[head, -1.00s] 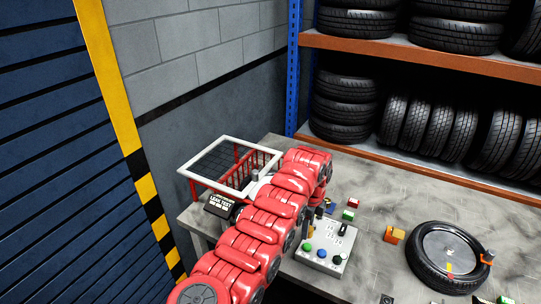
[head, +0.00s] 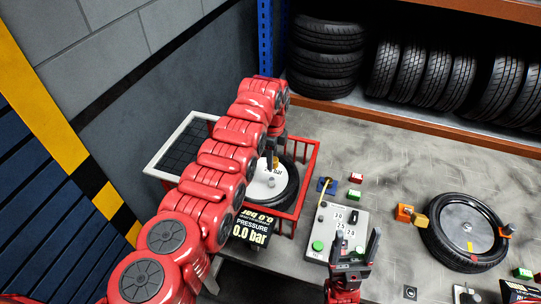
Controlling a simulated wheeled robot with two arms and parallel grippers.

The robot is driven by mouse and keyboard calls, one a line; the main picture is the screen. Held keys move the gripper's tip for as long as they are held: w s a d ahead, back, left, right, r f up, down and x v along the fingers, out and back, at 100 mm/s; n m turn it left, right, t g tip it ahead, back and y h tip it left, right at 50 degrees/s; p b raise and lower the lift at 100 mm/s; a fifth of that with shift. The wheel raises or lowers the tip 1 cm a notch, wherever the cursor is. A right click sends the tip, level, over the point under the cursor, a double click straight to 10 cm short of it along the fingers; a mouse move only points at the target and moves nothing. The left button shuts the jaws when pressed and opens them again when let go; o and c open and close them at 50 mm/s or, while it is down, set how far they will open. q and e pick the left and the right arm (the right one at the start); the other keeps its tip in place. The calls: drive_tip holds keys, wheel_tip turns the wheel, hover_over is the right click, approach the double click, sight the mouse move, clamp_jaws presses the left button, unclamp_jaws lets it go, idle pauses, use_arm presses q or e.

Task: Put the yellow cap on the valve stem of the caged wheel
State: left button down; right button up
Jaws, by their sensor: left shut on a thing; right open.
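The caged wheel (head: 285,190), a black tyre with a pale disc, lies in a red-railed cage (head: 312,165). My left arm reaches over the cage from the left and hides part of it. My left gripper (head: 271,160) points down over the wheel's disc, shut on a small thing. A speck of yellow, seemingly the yellow cap (head: 276,163), shows at its fingertips. The valve stem cannot be made out. My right gripper (head: 356,250) is open and empty, fingers up, in front of the control box.
The cage's white-framed mesh lid (head: 178,142) is swung open to the left. A pressure display (head: 250,230) reads 0.0 bar. The control box (head: 335,226) has a green button. Another tyre (head: 432,238) and small coloured blocks lie right. Tyre racks stand behind.

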sight(271, 179)
use_arm(q)
drive_tip(key=shift+w+a+f+b, duration=0.15)
drive_tip(key=shift+a+f+b, duration=0.15)
drive_tip(key=shift+b, duration=0.5)
drive_tip(key=shift+f+b, duration=2.1)
drive_tip(key=shift+f, duration=0.55)
drive_tip(key=shift+b, duration=0.4)
drive_tip(key=shift+b, duration=0.3)
drive_tip(key=shift+f+b, duration=1.75)
drive_tip(key=shift+c, duration=2.2)
unclamp_jaws()
